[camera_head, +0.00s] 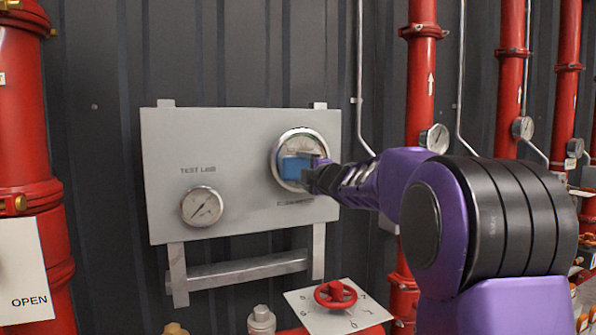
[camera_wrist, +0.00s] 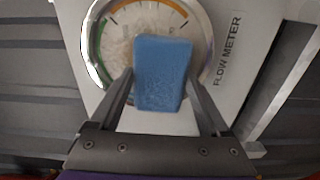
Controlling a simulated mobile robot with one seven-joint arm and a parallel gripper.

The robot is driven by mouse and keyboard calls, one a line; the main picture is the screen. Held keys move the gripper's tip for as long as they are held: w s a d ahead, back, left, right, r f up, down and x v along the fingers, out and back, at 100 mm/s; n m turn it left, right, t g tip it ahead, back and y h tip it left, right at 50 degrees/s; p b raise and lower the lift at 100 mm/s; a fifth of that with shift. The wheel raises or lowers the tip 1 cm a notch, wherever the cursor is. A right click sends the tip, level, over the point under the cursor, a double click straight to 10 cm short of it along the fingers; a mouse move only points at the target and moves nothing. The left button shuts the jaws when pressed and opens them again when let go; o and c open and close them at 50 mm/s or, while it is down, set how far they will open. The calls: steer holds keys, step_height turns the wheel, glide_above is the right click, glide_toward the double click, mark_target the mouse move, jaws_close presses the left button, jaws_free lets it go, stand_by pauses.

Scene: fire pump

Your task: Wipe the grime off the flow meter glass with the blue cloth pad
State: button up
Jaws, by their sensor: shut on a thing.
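The flow meter (camera_head: 299,144) is a round gauge with a chrome rim at the right of a grey panel. In the wrist view its dial (camera_wrist: 115,38) shows coloured arcs and a whitish, smeary patch on the glass, partly hidden behind the pad. The blue cloth pad (camera_head: 294,168) is in front of the lower part of the dial; it also shows in the wrist view (camera_wrist: 162,75). My gripper (camera_head: 312,174) is shut on the pad, one finger on each side. I cannot tell whether the pad touches the glass.
A smaller gauge (camera_head: 202,206) is on the grey panel (camera_head: 230,150) at lower left. A red handwheel (camera_head: 335,294) is below. Red pipes (camera_head: 424,90) with gauges stand at right; a large red pipe (camera_head: 25,130) stands at left.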

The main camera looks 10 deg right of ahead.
mark_target(286, 163)
steer(key=shift+w+d, duration=0.8)
steer(key=shift+d, duration=2.75)
steer(key=shift+s+a+r+b, duration=0.25)
steer(key=shift+a+b, duration=0.15)
steer(key=shift+a, duration=0.75)
steer(key=shift+s+a+r+b, duration=0.2)
steer(key=shift+a+r+b, duration=0.15)
steer(key=shift+a, duration=0.85)
steer(key=shift+s+a+r+b, duration=0.25)
steer(key=shift+a+b, duration=0.2)
steer(key=shift+a, duration=0.7)
steer(key=shift+s+a+b, duration=0.2)
steer(key=shift+a+b, duration=0.1)
steer(key=shift+a, duration=0.7)
steer(key=shift+s+a+b, duration=0.15)
steer(key=shift+a+b, duration=0.1)
steer(key=shift+a, duration=0.9)
steer(key=shift+r+p, duration=0.95)
steer(key=shift+r, duration=0.05)
steer(key=shift+w+d+f+p, duration=0.1)
steer(key=shift+w+d+p, duration=0.2)
steer(key=shift+d, duration=1.6)
steer(key=shift+w+d+r+p, duration=0.1)
steer(key=shift+w+d+p, duration=0.25)
steer(key=shift+d, duration=1.5)
steer(key=shift+w+d+f+p, duration=0.15)
steer(key=shift+w+d, duration=0.3)
steer(key=shift+d, duration=1.45)
